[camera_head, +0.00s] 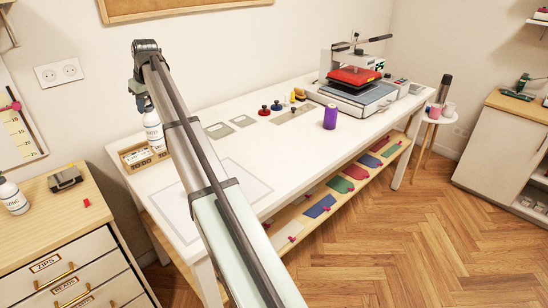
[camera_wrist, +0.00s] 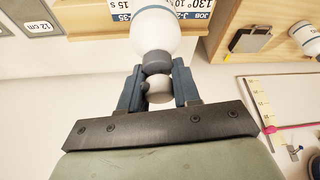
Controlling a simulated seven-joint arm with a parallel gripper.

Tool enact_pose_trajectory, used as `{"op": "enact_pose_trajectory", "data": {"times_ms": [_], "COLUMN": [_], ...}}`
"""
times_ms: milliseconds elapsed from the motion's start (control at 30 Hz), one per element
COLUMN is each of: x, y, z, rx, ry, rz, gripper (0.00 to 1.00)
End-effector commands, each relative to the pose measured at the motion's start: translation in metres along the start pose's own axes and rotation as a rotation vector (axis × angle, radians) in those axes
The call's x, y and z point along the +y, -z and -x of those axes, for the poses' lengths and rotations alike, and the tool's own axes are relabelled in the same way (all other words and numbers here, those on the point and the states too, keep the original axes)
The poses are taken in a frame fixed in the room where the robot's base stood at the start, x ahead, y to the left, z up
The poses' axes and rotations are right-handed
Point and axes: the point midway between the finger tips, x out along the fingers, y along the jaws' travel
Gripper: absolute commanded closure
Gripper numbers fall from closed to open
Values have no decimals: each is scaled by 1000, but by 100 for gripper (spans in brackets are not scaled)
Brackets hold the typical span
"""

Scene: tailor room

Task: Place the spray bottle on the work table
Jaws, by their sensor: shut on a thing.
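The spray bottle (camera_head: 153,128) is white with lettering on its side and a grey collar. It hangs below my gripper (camera_head: 142,97) at the left end of the white work table (camera_head: 205,180), next to a small wooden box. In the wrist view, my gripper (camera_wrist: 157,82) is shut on the neck of the bottle (camera_wrist: 150,32), with a blue-grey finger on each side. My arm hides part of the bottle in the head view. I cannot tell whether its base touches the table or the box.
The wooden box (camera_head: 133,160) holds small items at the table's left edge. A similar white bottle (camera_head: 12,197) stands on the drawer cabinet (camera_head: 47,210). The table's near left part is clear.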

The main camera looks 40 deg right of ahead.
Motion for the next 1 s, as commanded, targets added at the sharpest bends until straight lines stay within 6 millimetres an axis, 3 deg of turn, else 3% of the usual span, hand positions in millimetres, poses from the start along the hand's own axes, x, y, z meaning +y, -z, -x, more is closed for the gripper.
{"op": "enact_pose_trajectory", "data": {"times_ms": [33,200,600,800,1000], "x": [21,81,204,250,282], "y": [-9,-39,-128,-178,-221], "z": [6,22,67,90,110], "rx": [1,1,1,1,1], "ry": [-11,-41,-112,-144,-170], "rz": [-25,-98,-268,-347,-410], "gripper": [100,100,100,100,100]}}
